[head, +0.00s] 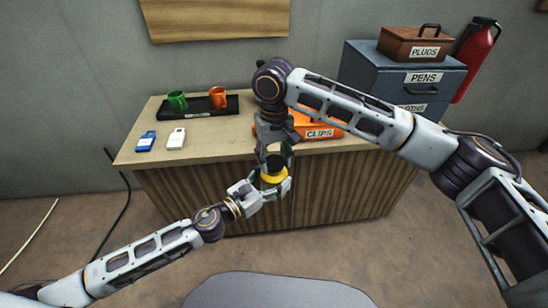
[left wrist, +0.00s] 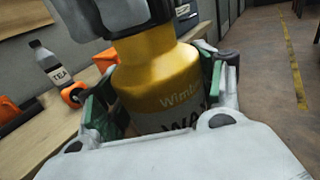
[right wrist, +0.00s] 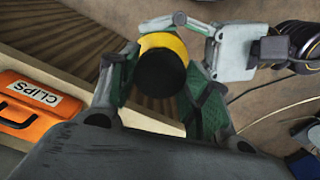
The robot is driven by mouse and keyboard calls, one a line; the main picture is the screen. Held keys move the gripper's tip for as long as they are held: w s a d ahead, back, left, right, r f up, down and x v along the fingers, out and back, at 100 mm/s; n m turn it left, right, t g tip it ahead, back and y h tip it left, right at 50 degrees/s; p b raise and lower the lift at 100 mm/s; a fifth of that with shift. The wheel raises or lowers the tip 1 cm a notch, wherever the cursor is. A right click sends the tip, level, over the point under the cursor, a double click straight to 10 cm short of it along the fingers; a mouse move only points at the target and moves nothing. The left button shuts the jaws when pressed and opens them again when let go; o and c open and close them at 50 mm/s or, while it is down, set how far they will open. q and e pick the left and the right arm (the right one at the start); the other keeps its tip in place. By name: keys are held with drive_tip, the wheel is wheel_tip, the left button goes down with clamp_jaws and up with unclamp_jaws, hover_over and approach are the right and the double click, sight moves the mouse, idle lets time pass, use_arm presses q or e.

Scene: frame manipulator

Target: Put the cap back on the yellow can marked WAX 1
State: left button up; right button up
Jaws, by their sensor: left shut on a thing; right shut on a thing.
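The yellow can (head: 272,180) is held upright in front of the counter by my left gripper (head: 270,187), which is shut around its body. My right gripper (head: 274,158) reaches down from above and is shut on the dark round cap (right wrist: 161,73). The cap is over the can's top in the right wrist view. In the left wrist view the cap (left wrist: 142,40) is right at the can's neck; I cannot tell whether it is seated.
An orange CLIPS box (head: 322,126) is behind my right arm. A blue drawer cabinet (head: 400,75) stands at the right. Floor around the can is clear.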

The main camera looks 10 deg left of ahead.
drive_tip(key=shift+f, duration=0.55)
idle(0.6)
use_arm(q)
drive_tip(key=c, duration=0.5)
drive_tip(key=shift+c, duration=0.2)
use_arm(e)
drive_tip(key=m, duration=1.3)
drive_tip(key=shift+a, duration=0.1)
drive_tip(key=m, duration=0.6)
drive_tip(key=shift+m, duration=0.3)
drive_tip(key=m, duration=0.6)
use_arm(q)
drive_tip(key=shift+s, duration=0.1)
